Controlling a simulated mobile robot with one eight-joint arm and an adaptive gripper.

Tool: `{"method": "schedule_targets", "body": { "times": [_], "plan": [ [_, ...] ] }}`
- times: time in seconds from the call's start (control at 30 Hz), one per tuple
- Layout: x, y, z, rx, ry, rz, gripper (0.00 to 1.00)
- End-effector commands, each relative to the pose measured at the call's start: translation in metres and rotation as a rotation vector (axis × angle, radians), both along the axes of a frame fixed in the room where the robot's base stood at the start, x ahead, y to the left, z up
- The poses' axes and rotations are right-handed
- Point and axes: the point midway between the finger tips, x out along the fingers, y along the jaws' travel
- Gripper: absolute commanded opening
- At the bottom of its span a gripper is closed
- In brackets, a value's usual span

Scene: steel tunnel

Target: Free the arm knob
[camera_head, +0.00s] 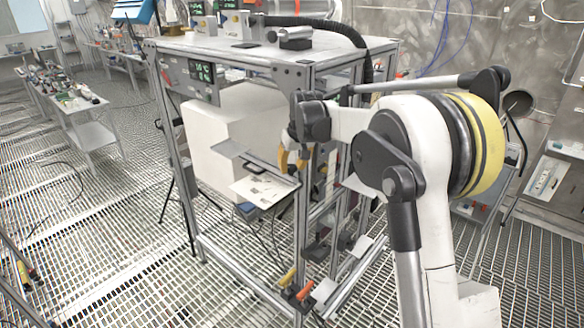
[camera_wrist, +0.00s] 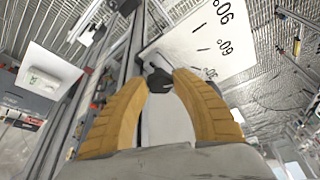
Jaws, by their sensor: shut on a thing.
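The arm knob (camera_wrist: 160,82) is a small black knob between my fingertips in the wrist view. Behind it is a white plate (camera_wrist: 205,45) with printed degree marks, 60 and 90 among them. My gripper (camera_wrist: 159,77) has two yellow ribbed fingers, shut on the knob from both sides. In the head view my gripper (camera_head: 292,165) is at the right front corner of the metal frame, above a pale marked plate (camera_head: 262,189).
The aluminium-profile frame (camera_head: 180,150) holds a large white box (camera_head: 225,145) close to the left of my gripper. A frame post stands close by my arm. Handles with orange and red grips (camera_head: 288,277) are low on the frame. The grated floor at left (camera_head: 110,230) is mostly free.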

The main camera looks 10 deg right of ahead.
Motion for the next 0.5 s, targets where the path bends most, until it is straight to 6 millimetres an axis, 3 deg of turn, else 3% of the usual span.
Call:
{"method": "schedule_targets", "body": {
  "times": [0.27,0.3,0.37,0.5],
  "plan": [
    [-0.0009,0.0,-0.0012,-0.001,0.004,0.0,0.02],
    [-0.0009,0.0,-0.0012,0.0,0.003,-0.001,0.39],
    [-0.0007,0.0,-0.0012,0.0,0.003,-0.001,0.56],
    [-0.0003,-0.0007,-0.0007,-0.001,0.001,-0.001,0.56]
  ]
}}
